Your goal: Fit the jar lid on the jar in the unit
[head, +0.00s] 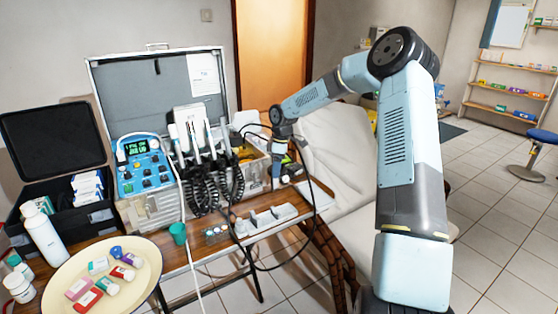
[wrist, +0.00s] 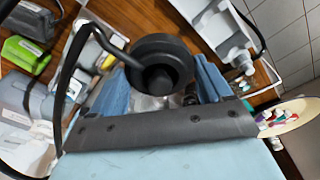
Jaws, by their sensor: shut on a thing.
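My gripper (wrist: 161,82) has its two blue fingers on either side of a round black lid (wrist: 160,50), which appears to be the jar lid, and is shut on it. A dark tube reaches the lid from the upper left in the wrist view. Something clear shows behind the lid between the fingers; I cannot tell whether it is the jar or whether the lid touches it. In the head view, my gripper (head: 279,155) is low at the right end of the dental unit (head: 155,207). The jar is not clearly visible there.
The unit's handpieces and coiled black hoses (head: 208,190) stand left of my gripper. A grey tray (head: 265,221) lies in front on the wooden table. A round cream tray (head: 140,262) with small boxes is at front left. The pale chair (head: 345,150) is to the right.

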